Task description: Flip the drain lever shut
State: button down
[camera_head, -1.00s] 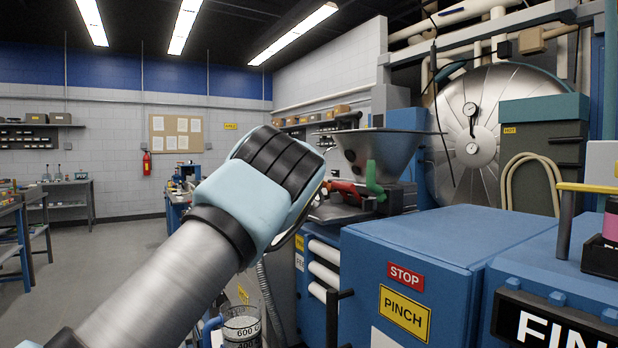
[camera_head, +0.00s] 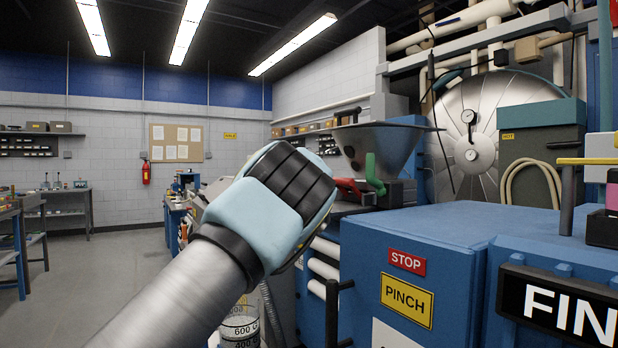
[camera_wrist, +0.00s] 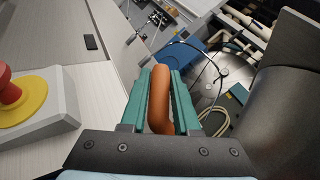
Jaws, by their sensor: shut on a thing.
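My gripper (camera_wrist: 162,72) is shut on an orange handle (camera_wrist: 160,110), which stands between its two teal fingers in the wrist view. The handle looks like a rounded bar, and its lower end is hidden by the gripper body. I cannot tell from these frames whether this lever sits open or closed. In the head view my pale blue wrist hides the fingers and the held handle. Beside the hopper there, a red handle (camera_head: 349,186) and a green handle (camera_head: 373,172) show just right of my wrist.
A grey metal hopper (camera_head: 385,146) stands behind my wrist. A blue cabinet (camera_head: 420,240) with STOP and PINCH signs is at the right. A red stop button (camera_wrist: 8,88) on yellow is left in the wrist view. A clear measuring container (camera_head: 240,325) is below my arm.

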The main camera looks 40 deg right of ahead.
jog(key=c, duration=0.7)
grip_release()
jog(key=shift+o, duration=0.2)
jog(key=shift+b+v, duration=2.85)
jog(key=shift+v, duration=2.6)
jog(key=shift+w, duration=0.1)
